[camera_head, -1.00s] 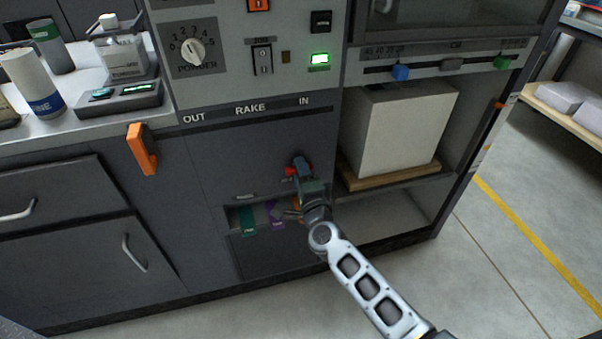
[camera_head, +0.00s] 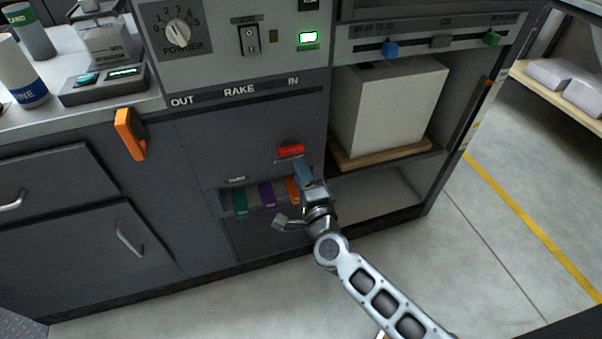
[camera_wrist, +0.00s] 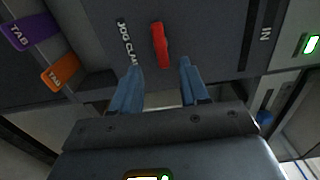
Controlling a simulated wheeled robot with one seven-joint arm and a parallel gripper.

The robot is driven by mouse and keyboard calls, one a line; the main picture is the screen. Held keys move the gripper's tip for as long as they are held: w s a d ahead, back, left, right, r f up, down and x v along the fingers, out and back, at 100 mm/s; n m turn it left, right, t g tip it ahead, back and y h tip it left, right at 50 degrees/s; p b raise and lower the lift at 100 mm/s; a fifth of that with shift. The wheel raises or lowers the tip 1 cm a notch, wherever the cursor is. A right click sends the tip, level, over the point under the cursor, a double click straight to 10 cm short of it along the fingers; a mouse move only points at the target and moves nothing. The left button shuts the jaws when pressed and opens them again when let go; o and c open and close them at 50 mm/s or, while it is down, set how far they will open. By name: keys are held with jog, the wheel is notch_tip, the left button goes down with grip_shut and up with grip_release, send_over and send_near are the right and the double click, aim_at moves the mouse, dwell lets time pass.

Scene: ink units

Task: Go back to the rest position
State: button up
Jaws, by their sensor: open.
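My gripper (camera_head: 291,196) is in front of the lower part of the dark machine front, with its fingers apart and nothing between them. In the wrist view my gripper (camera_wrist: 158,88) points toward the panel, and a red bar (camera_wrist: 160,45) labelled JOG CLAMP stands just beyond and between the fingertips. In the head view the red bar (camera_head: 290,150) is above the gripper and apart from it. An orange tab (camera_head: 292,190) is partly hidden by the gripper. A purple tab (camera_head: 267,195) and a green tab (camera_head: 240,203) hang to its left.
A white block (camera_head: 390,110) sits on a wooden board (camera_head: 390,155) in an open bay to the right. An orange handle (camera_head: 129,134) sticks out at the left. The floor (camera_head: 500,270) at the right is clear. A shelf (camera_head: 545,95) stands far right.

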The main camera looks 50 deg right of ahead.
dwell(0.3)
jog(key=s+a+r+n+y+p, duration=0.1)
jog(key=s+a+r+n+y, duration=0.2)
jog(key=s+a+r+n, duration=0.3)
jog(key=s+a+r+n+y+p, duration=0.2)
jog(key=s+a+r+n, duration=0.4)
jog(key=s+n, duration=0.4)
jog(key=s+a+r+n+y+p, duration=0.1)
jog(key=s+a+r+n+y, duration=0.4)
jog(key=s+n, duration=0.4)
jog(key=s+a+r, duration=0.1)
jog(key=s+r, duration=0.1)
jog(key=s, duration=0.3)
jog(key=shift+s+a+r+p, duration=0.2)
jog(key=shift+s+r+p, duration=0.15)
jog(key=shift+r+p, duration=0.05)
